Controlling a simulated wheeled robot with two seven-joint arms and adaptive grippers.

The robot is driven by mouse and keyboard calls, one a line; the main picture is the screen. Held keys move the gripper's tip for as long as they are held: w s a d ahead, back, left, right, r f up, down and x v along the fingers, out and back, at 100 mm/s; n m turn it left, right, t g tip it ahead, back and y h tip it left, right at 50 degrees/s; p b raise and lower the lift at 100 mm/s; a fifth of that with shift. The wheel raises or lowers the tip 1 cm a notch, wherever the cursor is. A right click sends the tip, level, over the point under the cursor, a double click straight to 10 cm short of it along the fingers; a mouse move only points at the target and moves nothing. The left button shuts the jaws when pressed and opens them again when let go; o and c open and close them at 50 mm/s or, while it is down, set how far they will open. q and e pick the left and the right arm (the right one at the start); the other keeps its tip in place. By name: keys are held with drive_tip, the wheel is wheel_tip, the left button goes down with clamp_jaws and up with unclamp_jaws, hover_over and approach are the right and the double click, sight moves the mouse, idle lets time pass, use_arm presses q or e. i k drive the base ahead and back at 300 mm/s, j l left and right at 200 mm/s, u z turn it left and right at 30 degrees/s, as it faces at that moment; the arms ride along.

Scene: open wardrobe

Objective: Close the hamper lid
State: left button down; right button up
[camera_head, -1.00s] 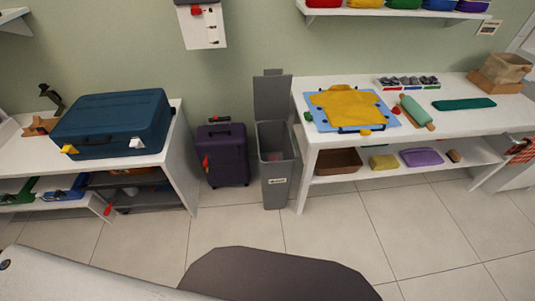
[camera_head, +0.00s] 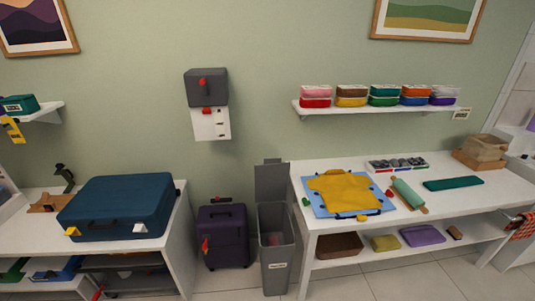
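The hamper (camera_head: 277,268) is a tall, narrow grey bin with a white label on its front. It stands on the floor between the purple suitcase and the right table. Its lid (camera_head: 271,182) is open and stands upright at the back against the wall side. Something pinkish shows inside the hamper, too small to name. Neither of my grippers is in view.
A purple suitcase (camera_head: 223,237) stands left of the hamper. A white table (camera_head: 460,204) with a yellow shirt (camera_head: 345,191) is close on the right. A left table (camera_head: 25,240) bears a teal suitcase (camera_head: 117,207). A grey box (camera_head: 206,87) hangs on the wall.

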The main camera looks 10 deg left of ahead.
sight(271, 177)
drive_tip(key=i+j+z, duration=0.1)
drive_tip(key=i+j, duration=0.2)
drive_tip(key=i+j+z, duration=0.15)
drive_tip(key=i+j, duration=0.15)
drive_tip(key=i+j+z, duration=0.1)
drive_tip(key=i+j, duration=0.2)
drive_tip(key=j, duration=0.2)
drive_tip(key=i+j+z, duration=0.1)
drive_tip(key=i+j, duration=0.15)
drive_tip(key=j, duration=0.15)
drive_tip(key=i+j+z, duration=0.15)
drive_tip(key=j, duration=0.3)
drive_tip(key=i+l+u, duration=0.15)
drive_tip(key=l+u, duration=0.15)
